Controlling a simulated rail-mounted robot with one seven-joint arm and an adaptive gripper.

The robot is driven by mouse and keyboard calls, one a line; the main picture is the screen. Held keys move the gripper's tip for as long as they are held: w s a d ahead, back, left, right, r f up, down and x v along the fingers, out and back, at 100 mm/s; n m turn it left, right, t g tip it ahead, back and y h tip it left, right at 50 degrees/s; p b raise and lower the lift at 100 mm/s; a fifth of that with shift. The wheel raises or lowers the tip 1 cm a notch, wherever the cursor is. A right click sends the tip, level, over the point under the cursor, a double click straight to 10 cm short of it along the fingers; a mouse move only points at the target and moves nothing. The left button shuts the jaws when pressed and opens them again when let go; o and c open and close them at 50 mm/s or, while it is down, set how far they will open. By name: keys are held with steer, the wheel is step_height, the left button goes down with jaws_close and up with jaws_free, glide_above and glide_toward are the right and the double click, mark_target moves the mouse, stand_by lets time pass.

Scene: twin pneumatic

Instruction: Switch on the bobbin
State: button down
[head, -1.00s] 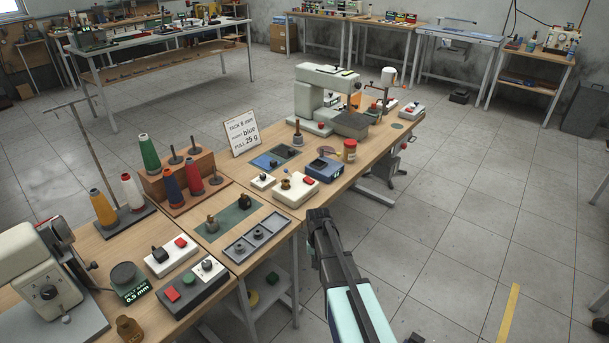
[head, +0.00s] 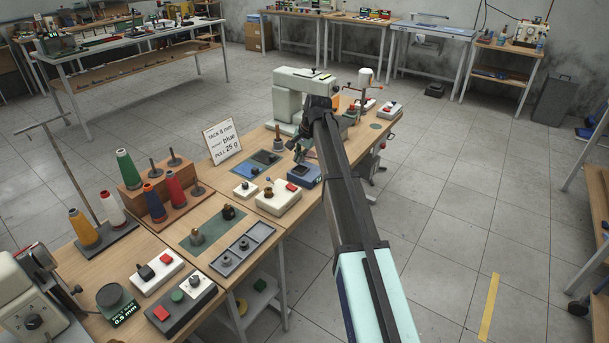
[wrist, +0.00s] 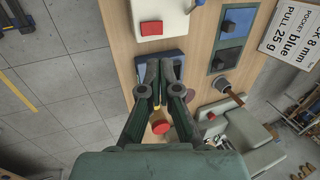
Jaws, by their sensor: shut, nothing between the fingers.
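A white box (head: 277,201) with a red button (head: 291,187) and a small dark bobbin-like part (head: 268,192) on top sits on the bench; I cannot tell whether it is switched on. In the wrist view the white box (wrist: 172,18) and its red button (wrist: 152,28) lie just beyond my fingertips. My gripper (wrist: 159,66) is shut and empty, over a blue device (wrist: 174,60). In the head view the gripper (head: 300,154) is above the blue device (head: 303,177), apart from the red button. My arm hides part of the bench behind it.
A smaller white box (head: 245,190) stands left of the white box. A pale sewing machine (head: 288,100) stands behind, and a sign (head: 222,139) stands at the bench's far edge.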

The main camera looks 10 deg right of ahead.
mark_target(288, 186)
steer(key=shift+a+r, duration=0.15)
steer(key=shift+w, duration=0.1)
steer(key=p+x, duration=0.4)
steer(key=x, duration=1)
